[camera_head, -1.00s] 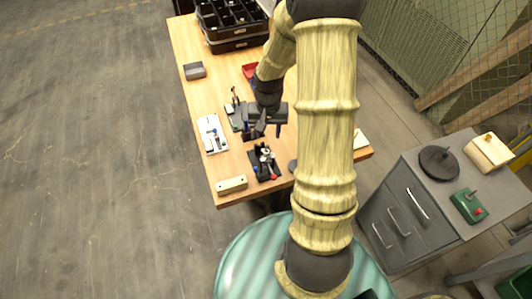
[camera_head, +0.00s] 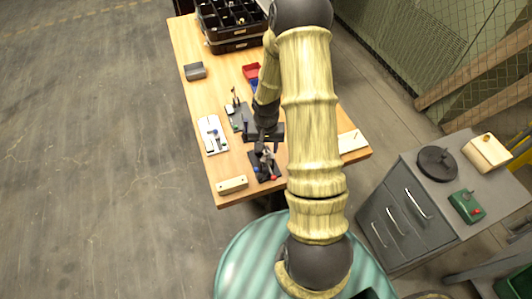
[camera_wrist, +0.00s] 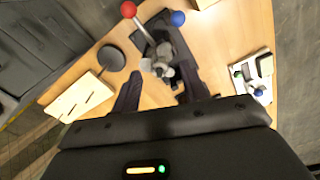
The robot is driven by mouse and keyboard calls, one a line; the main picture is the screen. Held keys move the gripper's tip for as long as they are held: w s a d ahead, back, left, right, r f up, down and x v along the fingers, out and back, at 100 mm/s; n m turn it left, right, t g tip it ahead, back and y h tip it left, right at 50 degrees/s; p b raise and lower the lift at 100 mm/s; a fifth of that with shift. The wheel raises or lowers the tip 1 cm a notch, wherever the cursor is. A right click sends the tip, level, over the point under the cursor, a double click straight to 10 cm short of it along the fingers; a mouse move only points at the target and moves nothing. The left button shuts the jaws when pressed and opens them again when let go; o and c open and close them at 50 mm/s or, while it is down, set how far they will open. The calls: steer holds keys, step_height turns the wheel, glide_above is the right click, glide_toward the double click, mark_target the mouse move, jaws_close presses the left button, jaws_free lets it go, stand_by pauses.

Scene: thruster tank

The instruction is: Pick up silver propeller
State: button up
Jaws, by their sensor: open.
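The silver propeller (camera_wrist: 158,62) sits on a black fixture (camera_wrist: 178,42) that has a red knob and a blue knob. In the head view the fixture (camera_head: 262,172) is near the front edge of the wooden table, and my arm's end partly covers it. My gripper (camera_wrist: 159,75) is open, with one dark finger on each side of the propeller in the wrist view. In the head view my gripper (camera_head: 266,146) is just above the fixture. I cannot tell whether the fingers touch the propeller. Nothing is held.
The wooden table (camera_head: 205,85) carries a white board with small parts (camera_head: 212,134), a pale block (camera_head: 232,184), a grey block (camera_head: 194,70), a red bin (camera_head: 250,71) and black trays (camera_head: 232,20). A grey cabinet (camera_head: 405,205) stands at the right.

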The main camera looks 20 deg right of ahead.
steer(key=shift+f, duration=0.75)
jaws_close()
